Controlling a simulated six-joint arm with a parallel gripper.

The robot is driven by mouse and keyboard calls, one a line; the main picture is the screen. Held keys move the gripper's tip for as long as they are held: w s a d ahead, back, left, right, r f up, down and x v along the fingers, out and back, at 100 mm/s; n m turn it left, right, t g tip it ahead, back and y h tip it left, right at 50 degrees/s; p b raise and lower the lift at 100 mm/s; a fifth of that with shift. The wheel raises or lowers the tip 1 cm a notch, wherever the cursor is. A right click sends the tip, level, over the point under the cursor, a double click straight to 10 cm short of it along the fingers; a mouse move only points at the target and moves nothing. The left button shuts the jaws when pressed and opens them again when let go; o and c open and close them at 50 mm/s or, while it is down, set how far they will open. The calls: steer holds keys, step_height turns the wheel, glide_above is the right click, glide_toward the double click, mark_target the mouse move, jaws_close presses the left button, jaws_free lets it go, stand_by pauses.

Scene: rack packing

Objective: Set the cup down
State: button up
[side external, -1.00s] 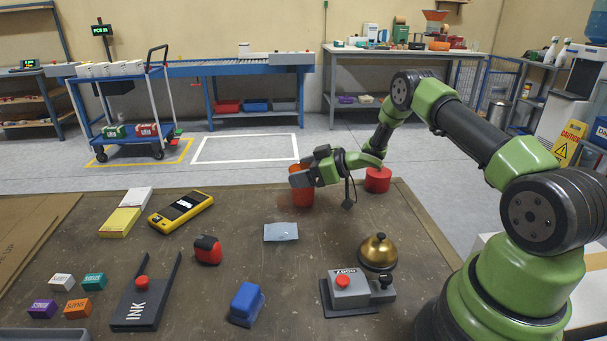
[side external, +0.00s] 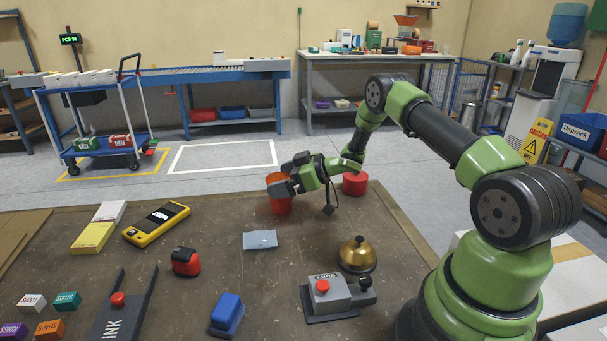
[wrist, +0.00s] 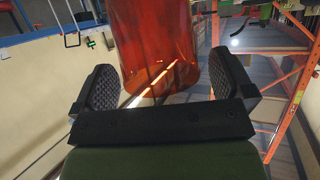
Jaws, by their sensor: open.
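The cup (side external: 281,207) is orange-red and upright at the back of the brown table; it appears to stand on the tabletop. My gripper (side external: 281,188) is around the cup's upper part, with its fingers hiding some of the wall. In the wrist view the cup (wrist: 157,45) is large, glossy and see-through between the two dark padded fingers. My gripper (wrist: 163,88) is open there, with a gap between each finger and the cup. The cup's base is not clear in the wrist view.
A red round container (side external: 355,184) stands right of my gripper. A grey-blue packet (side external: 260,240) lies in front of the cup, and a brass bell (side external: 357,255) is front right. A yellow device (side external: 156,222) lies to the left. The tabletop between cup and packet is clear.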

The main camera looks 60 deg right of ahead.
steer(key=v, duration=1.1)
steer(key=w+r+m+h, duration=0.2)
steer(key=w+r+h, duration=0.25)
steer(key=r, duration=0.45)
steer(key=s+a+r+m+g+h, duration=0.1)
steer(key=s+a+r+m+h, duration=0.1)
steer(key=r, duration=0.3)
steer(key=s+a+r+m+h, duration=0.2)
steer(key=a+r, duration=0.1)
steer(key=r, duration=0.2)
steer(key=s+a+r+m+g+y, duration=0.1)
steer(key=s+a+g+y, duration=0.3)
steer(key=s+a, duration=1.3)
steer(key=s+m+y, duration=0.1)
steer(key=s, duration=0.2)
steer(key=shift+s+r+m, duration=0.15)
steer(key=shift+m, duration=0.15)
steer(key=shift+a, duration=0.1)
